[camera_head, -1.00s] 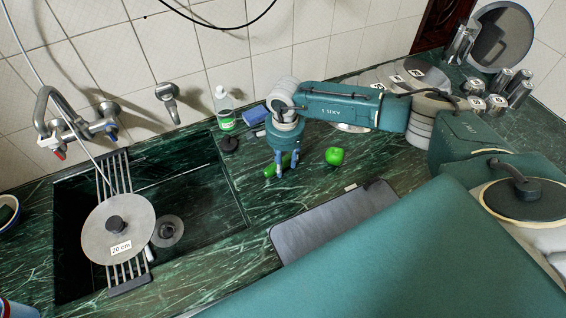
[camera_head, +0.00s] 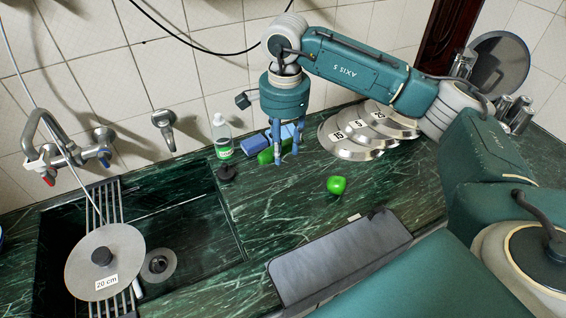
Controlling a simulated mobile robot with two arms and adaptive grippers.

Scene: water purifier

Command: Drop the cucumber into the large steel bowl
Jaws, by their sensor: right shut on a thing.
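The green cucumber (camera_head: 267,156) is between the fingers of my right gripper (camera_head: 285,157), which points down and is shut on it. The fingers cover part of the cucumber. The gripper appears raised above the dark green marble counter, but the exact gap is hard to judge. I cannot make out a large steel bowl in this view. My left gripper is not in view.
A green round vegetable or fruit (camera_head: 337,185) and a dark grey folded item (camera_head: 340,260) lie on the counter. The sink (camera_head: 200,235) is left, with a "20 cm" lid (camera_head: 125,250).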

